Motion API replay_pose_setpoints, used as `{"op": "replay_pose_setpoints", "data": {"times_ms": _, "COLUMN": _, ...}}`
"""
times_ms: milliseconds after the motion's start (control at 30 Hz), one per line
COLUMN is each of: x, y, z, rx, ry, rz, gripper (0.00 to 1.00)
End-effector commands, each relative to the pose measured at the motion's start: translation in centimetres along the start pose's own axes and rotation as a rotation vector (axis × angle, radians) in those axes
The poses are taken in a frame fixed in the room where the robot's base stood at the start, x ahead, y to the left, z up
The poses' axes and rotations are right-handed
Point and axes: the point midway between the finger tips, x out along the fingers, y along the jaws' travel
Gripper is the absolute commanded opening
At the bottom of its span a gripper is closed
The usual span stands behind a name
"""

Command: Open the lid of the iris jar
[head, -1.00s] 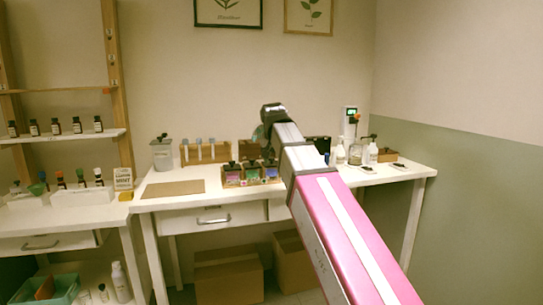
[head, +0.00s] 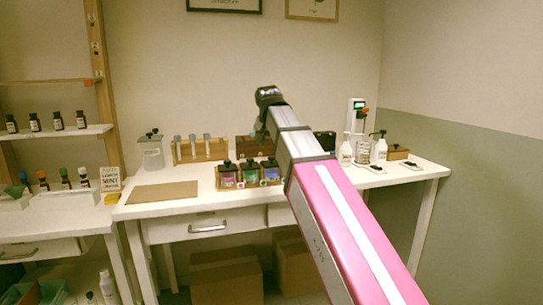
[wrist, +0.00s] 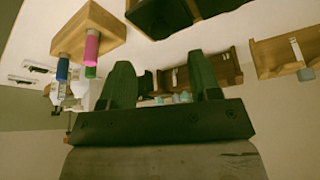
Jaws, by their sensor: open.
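Three small square jars with dark knobbed lids stand in a row in a wooden holder on the white table in the head view: the left jar (head: 227,179), the middle jar (head: 249,176) and the right jar (head: 270,174). Their lids look closed. The labels are too small to read, so I cannot tell which is the iris jar. My gripper (wrist: 162,85) shows two dark fingers spread apart with nothing held between them. In the head view its dark wrist end (head: 268,97) is raised above and behind the jars; the fingers are hidden there.
A brown board (head: 162,192) lies left of the jars. A test-tube rack (head: 200,150) and a grey canister (head: 151,152) stand behind. A shelf with bottles (head: 57,122) is at left.

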Motion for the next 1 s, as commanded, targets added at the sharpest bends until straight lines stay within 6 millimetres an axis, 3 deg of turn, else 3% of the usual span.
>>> {"op": "replay_pose_setpoints", "data": {"times_ms": 200, "x": 3.4, "y": 0.0, "z": 0.1, "rx": 0.0, "ry": -0.002, "rz": 0.001, "gripper": 0.57}}
{"op": "replay_pose_setpoints", "data": {"times_ms": 400, "x": 5.5, "y": 0.0, "z": 0.0, "rx": 0.0, "ry": -0.001, "rz": 0.0, "gripper": 0.57}}
{"op": "replay_pose_setpoints", "data": {"times_ms": 867, "x": 6.4, "y": 0.0, "z": 0.0, "rx": 0.0, "ry": 0.0, "rz": -0.001, "gripper": 0.57}}
{"op": "replay_pose_setpoints", "data": {"times_ms": 1000, "x": 6.4, "y": 0.0, "z": 0.0, "rx": -0.001, "ry": 0.0, "rz": -0.001, "gripper": 0.14}}
